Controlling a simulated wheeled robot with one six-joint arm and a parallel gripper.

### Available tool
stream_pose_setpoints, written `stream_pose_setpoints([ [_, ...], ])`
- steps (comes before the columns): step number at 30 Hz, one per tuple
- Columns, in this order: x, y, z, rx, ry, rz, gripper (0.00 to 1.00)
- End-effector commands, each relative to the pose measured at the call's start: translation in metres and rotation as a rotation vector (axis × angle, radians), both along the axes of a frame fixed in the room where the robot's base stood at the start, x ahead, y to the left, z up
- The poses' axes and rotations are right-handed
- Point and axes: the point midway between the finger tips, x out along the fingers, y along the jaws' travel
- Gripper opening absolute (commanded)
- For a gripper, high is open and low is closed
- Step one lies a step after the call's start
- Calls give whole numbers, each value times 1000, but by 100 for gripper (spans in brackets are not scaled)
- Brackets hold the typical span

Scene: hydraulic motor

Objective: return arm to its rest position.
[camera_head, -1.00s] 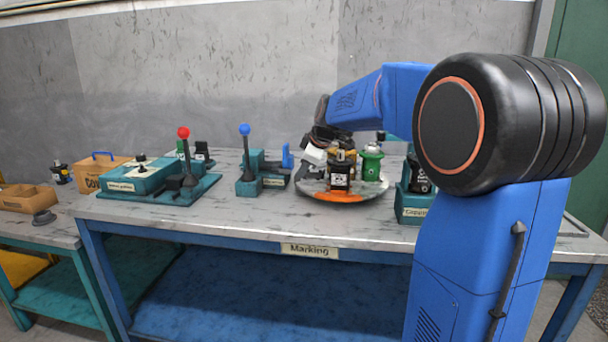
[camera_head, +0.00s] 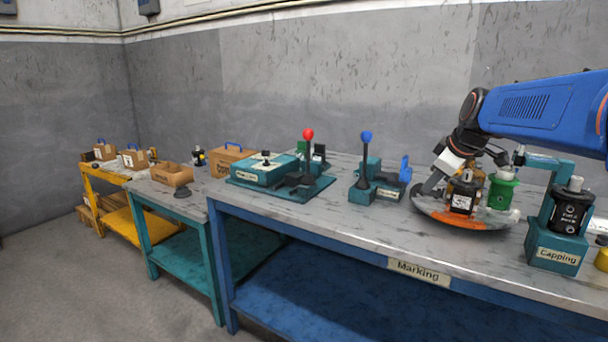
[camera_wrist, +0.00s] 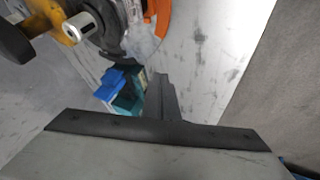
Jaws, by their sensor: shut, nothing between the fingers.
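My gripper (camera_head: 428,185) is at the end of my blue arm, on the right of the head view. It hangs low over the left edge of a round grey-and-orange plate (camera_head: 480,223) on the marking table. The gripper is shut and empty. Its dark fingers also show in the wrist view (camera_wrist: 160,98). On the plate, to the right of the gripper, stand a black-and-brass motor part (camera_head: 462,197) and a green cylinder (camera_head: 502,190). I cannot tell whether the gripper touches the plate.
Left of the plate stands a blue-knobbed lever fixture (camera_head: 364,165), then a red-knobbed one (camera_head: 307,160). The capping station (camera_head: 558,248) is to the right. Cardboard boxes (camera_head: 172,175) sit on tables further left. The floor at front left is clear.

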Motion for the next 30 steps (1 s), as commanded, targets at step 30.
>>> stream_pose_setpoints([
  [30, -331, 80, -179, 308, 209, -685, 0],
])
